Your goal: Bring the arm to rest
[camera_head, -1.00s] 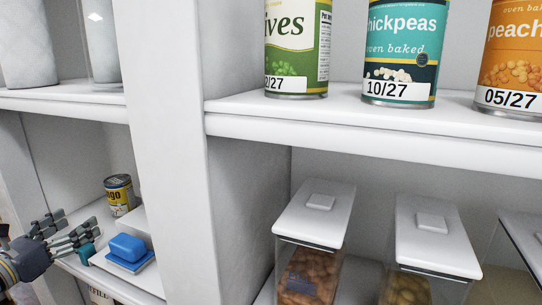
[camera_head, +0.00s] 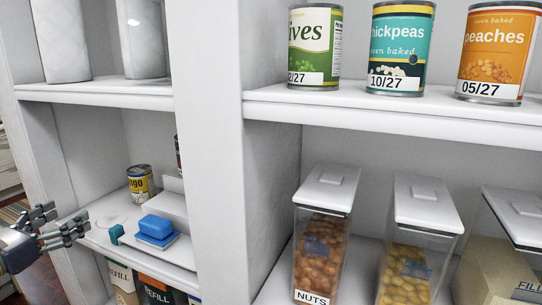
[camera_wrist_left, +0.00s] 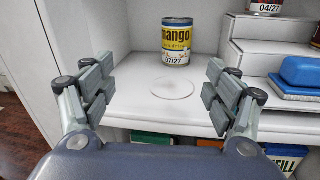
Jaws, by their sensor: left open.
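My left gripper (camera_head: 58,228) is open and empty at the left edge of the head view, just in front of the lower left shelf (camera_head: 105,236). In the left wrist view its two fingers (camera_wrist_left: 158,98) stand wide apart with nothing between them. A yellow and dark mango can (camera_head: 140,184) stands upright on that shelf, behind and apart from the fingers. It also shows in the left wrist view (camera_wrist_left: 176,42). My right gripper is not in view.
A blue block (camera_head: 157,226) lies on the shelf beside white steps (camera_head: 168,207). Refill packs (camera_head: 155,290) stand below. Nut containers (camera_head: 320,250) and cans (camera_head: 400,50) fill the shelves at right.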

